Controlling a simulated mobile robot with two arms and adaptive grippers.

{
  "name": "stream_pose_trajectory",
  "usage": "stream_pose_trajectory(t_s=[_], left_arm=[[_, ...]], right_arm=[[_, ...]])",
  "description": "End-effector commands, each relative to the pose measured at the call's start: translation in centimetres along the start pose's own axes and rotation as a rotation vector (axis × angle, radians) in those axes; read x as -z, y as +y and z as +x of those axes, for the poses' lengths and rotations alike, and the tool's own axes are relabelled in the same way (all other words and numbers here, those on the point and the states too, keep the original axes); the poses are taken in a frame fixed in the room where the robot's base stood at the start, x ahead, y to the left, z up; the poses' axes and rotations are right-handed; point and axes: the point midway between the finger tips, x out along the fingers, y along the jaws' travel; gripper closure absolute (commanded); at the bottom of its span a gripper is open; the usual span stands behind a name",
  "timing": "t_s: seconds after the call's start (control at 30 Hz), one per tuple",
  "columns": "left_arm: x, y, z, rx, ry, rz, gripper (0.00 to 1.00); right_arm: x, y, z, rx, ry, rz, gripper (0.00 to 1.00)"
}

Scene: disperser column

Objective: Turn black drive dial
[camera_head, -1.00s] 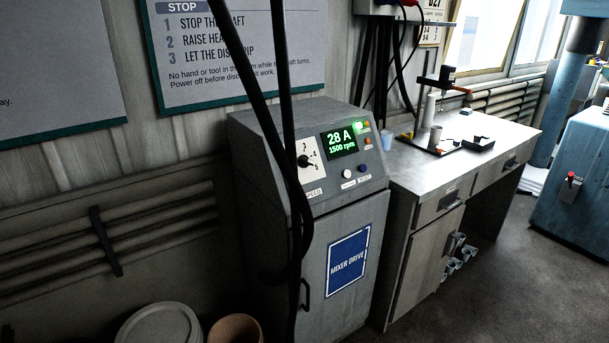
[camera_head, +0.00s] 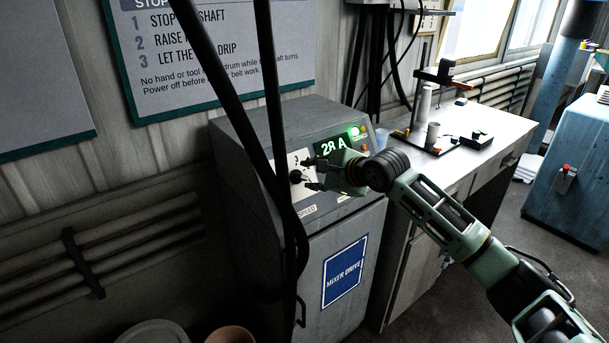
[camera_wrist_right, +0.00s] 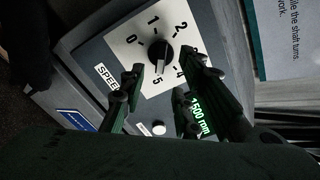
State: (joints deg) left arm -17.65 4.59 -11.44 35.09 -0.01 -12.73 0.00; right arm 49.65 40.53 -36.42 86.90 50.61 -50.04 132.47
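The black drive dial (camera_head: 296,176) sits on a white numbered plate on the sloping top of the grey mixer drive cabinet. The wrist view shows the dial (camera_wrist_right: 160,52) more closely, with numbers 0 to 5 around it; a pale mark on its lower end seems to face near 5. My right gripper (camera_head: 312,174) is in front of the panel, close to the dial. In the wrist view the right gripper (camera_wrist_right: 162,72) is open, its fingers apart with the dial between and just beyond the tips. Contact cannot be told. My left gripper is out of view.
A green display (camera_head: 333,147) reads 28 A, its lower part hidden by my gripper. Dark cables (camera_head: 270,100) hang in front of the cabinet's left side. A workbench (camera_head: 480,140) with small equipment stands to the right. A white button (camera_wrist_right: 158,128) lies below the dial.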

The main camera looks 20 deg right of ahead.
Motion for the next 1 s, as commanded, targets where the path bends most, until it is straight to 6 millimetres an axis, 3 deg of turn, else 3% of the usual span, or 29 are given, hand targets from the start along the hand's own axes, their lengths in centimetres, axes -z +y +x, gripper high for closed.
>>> stream_pose_trajectory(t_s=[0.33,0.77,1.0], left_arm=[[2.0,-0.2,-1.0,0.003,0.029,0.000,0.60],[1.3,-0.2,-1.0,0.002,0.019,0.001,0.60],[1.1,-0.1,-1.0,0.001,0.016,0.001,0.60]], right_arm=[[-0.1,-0.1,4.6,0.000,-0.001,0.000,0.70],[0.0,-0.1,5.5,0.002,-0.001,-0.003,0.70],[0.0,-0.1,5.5,0.002,-0.001,-0.003,0.91]])
